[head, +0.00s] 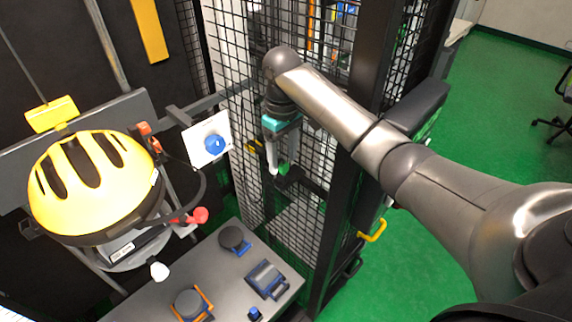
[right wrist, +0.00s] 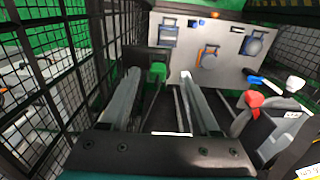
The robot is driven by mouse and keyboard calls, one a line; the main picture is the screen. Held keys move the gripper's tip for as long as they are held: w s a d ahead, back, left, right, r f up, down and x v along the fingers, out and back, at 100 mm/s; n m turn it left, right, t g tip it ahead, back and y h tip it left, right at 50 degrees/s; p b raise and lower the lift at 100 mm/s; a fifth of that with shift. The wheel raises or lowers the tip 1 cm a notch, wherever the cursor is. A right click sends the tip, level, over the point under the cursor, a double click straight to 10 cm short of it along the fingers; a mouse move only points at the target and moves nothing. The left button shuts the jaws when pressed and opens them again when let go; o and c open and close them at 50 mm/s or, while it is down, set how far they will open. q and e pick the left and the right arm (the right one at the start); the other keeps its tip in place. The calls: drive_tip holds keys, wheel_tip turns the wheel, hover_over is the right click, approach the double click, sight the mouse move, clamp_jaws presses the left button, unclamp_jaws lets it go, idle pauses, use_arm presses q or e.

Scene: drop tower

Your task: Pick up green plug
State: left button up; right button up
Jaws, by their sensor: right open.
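The green plug (head: 284,169) is a small green piece beside the cage mesh in the head view. It also shows in the right wrist view (right wrist: 157,72), in line with the gap between my fingers and closer to the left finger. A dark block stands right behind it. My right gripper (head: 278,166) points down with its fingertips at or just beside the plug. In the right wrist view the fingers (right wrist: 160,76) are spread open. I cannot tell whether either finger touches the plug. My left gripper is not in view.
Black wire mesh (head: 318,150) and a dark post stand close to my right arm. A yellow helmet (head: 85,180), a white panel with a blue button (head: 214,144) and a red knob (head: 200,215) are to the left. A grey table (head: 215,265) with several devices lies below.

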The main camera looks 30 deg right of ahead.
drive_tip(key=shift+w+d+f, duration=0.1)
drive_tip(key=shift+f, duration=0.5)
drive_tip(key=shift+w+d+f, duration=0.1)
drive_tip(key=shift+f, duration=0.45)
drive_tip(key=shift+s+a+r, duration=0.1)
drive_tip(key=shift+a, duration=0.05)
clamp_jaws()
